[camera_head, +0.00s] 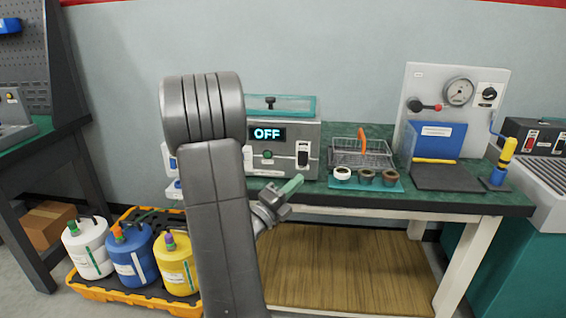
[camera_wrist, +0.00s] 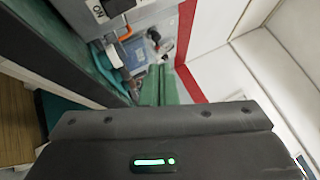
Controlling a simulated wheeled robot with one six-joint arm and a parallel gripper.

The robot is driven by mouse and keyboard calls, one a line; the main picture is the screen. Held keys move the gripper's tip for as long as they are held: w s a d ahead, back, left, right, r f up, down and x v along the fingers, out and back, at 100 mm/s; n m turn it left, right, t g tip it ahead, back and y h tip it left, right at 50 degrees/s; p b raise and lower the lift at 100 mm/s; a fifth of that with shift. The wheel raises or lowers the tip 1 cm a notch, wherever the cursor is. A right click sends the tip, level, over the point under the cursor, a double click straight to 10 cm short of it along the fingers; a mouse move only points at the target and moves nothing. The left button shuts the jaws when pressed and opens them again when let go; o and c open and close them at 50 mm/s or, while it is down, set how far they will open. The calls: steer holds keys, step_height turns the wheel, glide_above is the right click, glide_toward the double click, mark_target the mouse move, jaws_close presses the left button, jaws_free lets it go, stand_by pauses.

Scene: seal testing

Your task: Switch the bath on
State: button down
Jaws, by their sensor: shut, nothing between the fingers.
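The bath (camera_head: 284,167) is a grey box with a teal lid on the green-topped bench, partly hidden behind my arm. Its display (camera_head: 267,134) reads OFF. A dark rocker switch (camera_head: 303,153) on a white plate is at the right of its front, and a green button (camera_head: 268,154) sits below the display. My gripper (camera_head: 292,184) is shut and empty, with green fingers in front of the bath's lower front, below the switch in the picture. I cannot tell the gap. In the wrist view the shut fingers (camera_wrist: 158,86) point away from the camera.
A wire basket (camera_head: 350,154) with an orange handle stands right of the bath. Several small cups stand on a teal mat (camera_head: 345,186) before it. Jugs stand in a yellow tray (camera_head: 105,289) on the floor at left.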

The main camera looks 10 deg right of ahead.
mark_target(303, 159)
stand_by(0.3)
steer(key=shift+w+d+f+p, duration=0.2)
steer(key=shift+w+d, duration=0.2)
steer(key=shift+w, duration=1)
steer(key=shift+w+d+f+p, duration=0.2)
steer(key=shift+w+d, duration=0.25)
steer(key=shift+w, duration=0.95)
steer(key=shift+w+d+f+p, duration=0.15)
steer(key=shift+w+d+p, duration=0.2)
steer(key=shift+w, duration=1.05)
steer(key=shift+w+d+f+b, duration=0.1)
steer(key=shift+w+d+b, duration=0.05)
steer(key=shift+b, duration=0.4)
steer(key=shift+w, duration=0.15)
steer(key=shift+w+b, duration=0.1)
steer(key=shift+b, duration=0.2)
